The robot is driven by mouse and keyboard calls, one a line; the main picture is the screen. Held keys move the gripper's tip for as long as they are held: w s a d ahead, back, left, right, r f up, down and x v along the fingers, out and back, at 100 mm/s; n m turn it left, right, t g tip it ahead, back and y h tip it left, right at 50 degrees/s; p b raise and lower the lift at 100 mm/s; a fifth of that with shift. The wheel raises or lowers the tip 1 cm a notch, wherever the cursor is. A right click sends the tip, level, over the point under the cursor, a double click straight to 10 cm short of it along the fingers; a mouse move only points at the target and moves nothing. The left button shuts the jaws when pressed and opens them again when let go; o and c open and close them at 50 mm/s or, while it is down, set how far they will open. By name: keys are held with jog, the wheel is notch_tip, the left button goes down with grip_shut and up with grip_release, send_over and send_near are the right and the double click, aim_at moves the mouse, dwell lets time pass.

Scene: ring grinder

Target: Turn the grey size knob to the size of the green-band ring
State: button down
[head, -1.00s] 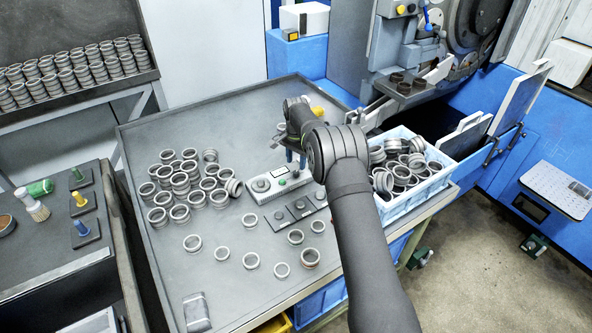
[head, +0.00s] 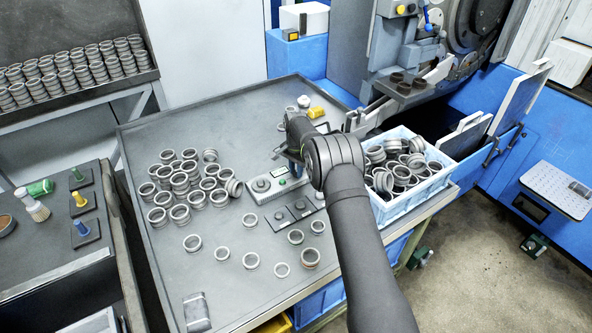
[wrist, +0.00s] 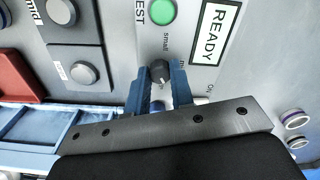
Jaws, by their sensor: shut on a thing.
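The grey size knob (wrist: 160,71) is a small dark round knob on the pale control panel in the wrist view. The printed words "small" and what looks like "mid" stand around it. My gripper (wrist: 160,80) has its two blue fingers shut on the knob, one on each side. Which size the knob points to is not clear. In the head view my gripper (head: 294,166) reaches down onto the control box (head: 262,194), and my wrist hides the knob. I cannot make out a green-band ring in either view.
A green button (wrist: 162,12) and a READY label (wrist: 213,32) are beside the knob. Dark plates with round grey buttons (wrist: 84,75) lie to the left. Many rings (head: 180,185) crowd the table's left; a blue crate (head: 412,203) of rings stands right.

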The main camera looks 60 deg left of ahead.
jog(key=n, duration=0.5)
jog(key=shift+n, duration=0.4)
jog(key=n, duration=0.6)
dwell(0.5)
jog(key=c, duration=1.3)
grip_release()
jog(key=shift+o, duration=0.2)
notch_tip(320, 180, up, 17)
jog(key=shift+r, duration=0.2)
